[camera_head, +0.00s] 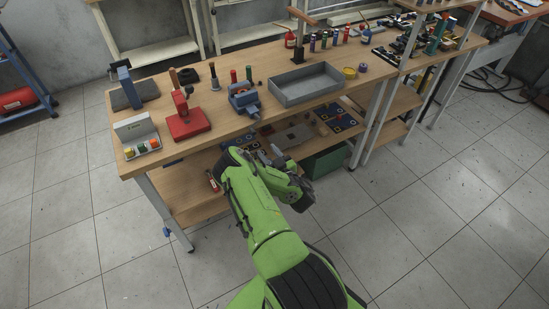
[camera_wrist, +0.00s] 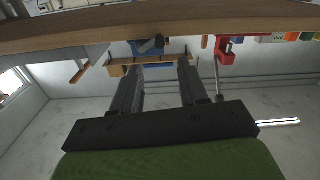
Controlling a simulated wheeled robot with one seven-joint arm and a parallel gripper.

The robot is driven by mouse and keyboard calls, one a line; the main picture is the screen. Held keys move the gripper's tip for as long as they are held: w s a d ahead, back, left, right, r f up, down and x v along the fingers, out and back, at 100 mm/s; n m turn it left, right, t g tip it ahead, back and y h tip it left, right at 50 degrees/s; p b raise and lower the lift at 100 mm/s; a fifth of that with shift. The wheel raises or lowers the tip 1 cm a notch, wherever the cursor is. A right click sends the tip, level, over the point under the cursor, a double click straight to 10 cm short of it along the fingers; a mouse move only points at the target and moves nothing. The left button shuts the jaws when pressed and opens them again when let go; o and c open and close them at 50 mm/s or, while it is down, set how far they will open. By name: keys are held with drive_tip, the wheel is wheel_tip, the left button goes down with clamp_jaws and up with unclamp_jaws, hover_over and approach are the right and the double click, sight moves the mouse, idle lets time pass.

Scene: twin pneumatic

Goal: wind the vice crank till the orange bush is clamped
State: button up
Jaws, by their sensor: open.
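The blue vice (camera_head: 243,97) stands on the wooden bench top (camera_head: 214,122), near its front edge, left of a grey tray. A blue body with a dark part, apparently the vice (camera_wrist: 157,47), shows beyond my fingers in the wrist view. I cannot make out the crank clearly, nor the orange bush. My gripper (camera_wrist: 160,66) is open, with its two dark fingers apart and nothing seen between them. In the head view my green arm reaches to the bench front, below and in front of the vice, and hides part of the lower shelf.
A grey tray (camera_head: 305,84) stands right of the vice. A red press (camera_head: 187,118) and a button box (camera_head: 138,138) stand to its left. Small cylinders stand behind. The bench front edge (camera_wrist: 220,22) crosses the wrist view close by. The floor in front is clear.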

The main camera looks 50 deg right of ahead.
drive_tip(key=p+v, duration=0.5)
drive_tip(key=p, duration=0.8)
